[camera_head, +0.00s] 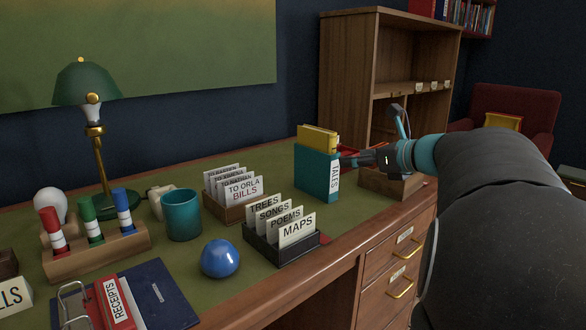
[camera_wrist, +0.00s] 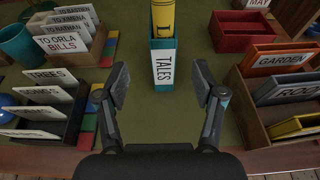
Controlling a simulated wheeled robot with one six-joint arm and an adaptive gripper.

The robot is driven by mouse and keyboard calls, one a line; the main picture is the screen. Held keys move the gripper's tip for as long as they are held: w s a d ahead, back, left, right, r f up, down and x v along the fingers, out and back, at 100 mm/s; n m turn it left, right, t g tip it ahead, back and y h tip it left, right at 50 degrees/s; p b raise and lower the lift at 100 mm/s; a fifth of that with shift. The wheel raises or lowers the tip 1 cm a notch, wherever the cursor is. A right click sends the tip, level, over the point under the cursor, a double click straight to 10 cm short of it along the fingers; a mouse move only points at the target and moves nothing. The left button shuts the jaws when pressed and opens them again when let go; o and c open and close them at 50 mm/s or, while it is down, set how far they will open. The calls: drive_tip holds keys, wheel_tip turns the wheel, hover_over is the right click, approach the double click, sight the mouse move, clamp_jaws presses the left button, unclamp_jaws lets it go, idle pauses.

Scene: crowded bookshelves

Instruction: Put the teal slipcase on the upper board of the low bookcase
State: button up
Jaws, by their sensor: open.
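In the wrist view the slipcase (camera_wrist: 163,68) is straight ahead, centred between the fingers. My gripper (camera_head: 354,157) is open and empty, at the slipcase's label side. In the wrist view my gripper (camera_wrist: 159,84) has one finger to each side, and contact is not visible. A wooden bookcase (camera_head: 352,60) stands behind the desk; I cannot tell whether it is the low bookcase.
A black card box (camera_head: 283,250) and a brown card box (camera_head: 230,207) stand left of the slipcase. A wooden box of coloured folders (camera_wrist: 252,118) is close on the right in the wrist view. A teal mug (camera_head: 182,215), blue ball (camera_head: 220,258) and lamp (camera_head: 97,165) stand farther left.

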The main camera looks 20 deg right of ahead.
sight(334, 159)
drive_tip(key=x, duration=0.8)
drive_tip(key=shift+d+x, duration=0.2)
drive_tip(key=shift+x, duration=2.55)
drive_tip(key=c, duration=1.2)
clamp_jaws()
drive_tip(key=shift+r, duration=0.1)
